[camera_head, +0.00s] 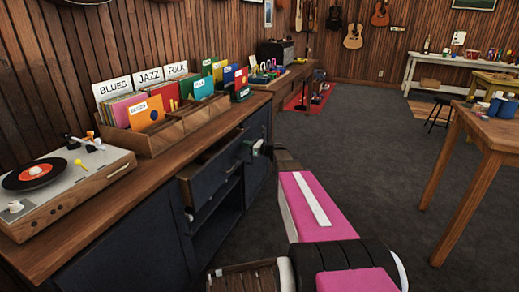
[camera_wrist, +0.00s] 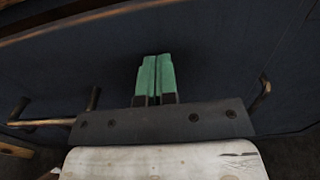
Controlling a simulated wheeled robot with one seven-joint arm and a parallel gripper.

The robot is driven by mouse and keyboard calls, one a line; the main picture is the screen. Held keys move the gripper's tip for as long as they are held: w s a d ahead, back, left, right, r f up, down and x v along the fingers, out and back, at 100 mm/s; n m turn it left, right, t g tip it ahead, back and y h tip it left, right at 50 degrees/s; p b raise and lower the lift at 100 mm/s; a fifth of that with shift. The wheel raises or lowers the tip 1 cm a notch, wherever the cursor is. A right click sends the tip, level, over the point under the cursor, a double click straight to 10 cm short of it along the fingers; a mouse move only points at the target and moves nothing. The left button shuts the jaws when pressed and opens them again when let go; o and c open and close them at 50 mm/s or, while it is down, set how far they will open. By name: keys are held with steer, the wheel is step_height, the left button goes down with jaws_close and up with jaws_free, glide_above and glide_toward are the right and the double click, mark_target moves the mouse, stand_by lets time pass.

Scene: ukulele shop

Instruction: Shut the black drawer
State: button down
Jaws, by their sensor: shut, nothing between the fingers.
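The black drawer (camera_head: 208,188) is in the dark cabinet under the long wooden counter in the head view. It stands partly pulled out, with a gap showing above its front. My gripper (camera_head: 259,147) is by the cabinet front, near the drawer's right end. In the wrist view my gripper (camera_wrist: 154,62) has its green fingers together and empty, pointing at a dark panel (camera_wrist: 225,65). I cannot tell whether the fingertips touch it. A brass handle (camera_wrist: 45,123) shows left of the fingers, and another piece of brass handle (camera_wrist: 262,92) shows to the right.
A turntable (camera_head: 95,178) and wooden record bins (camera_head: 175,132) stand on the counter (camera_head: 85,222). An open shelf space (camera_head: 215,222) lies below the drawer. A wooden table (camera_head: 490,135) is at the right. The dark carpet (camera_head: 385,140) between is clear.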

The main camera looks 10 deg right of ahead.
steer(key=shift+x, duration=3.2)
steer(key=shift+w, duration=0.1)
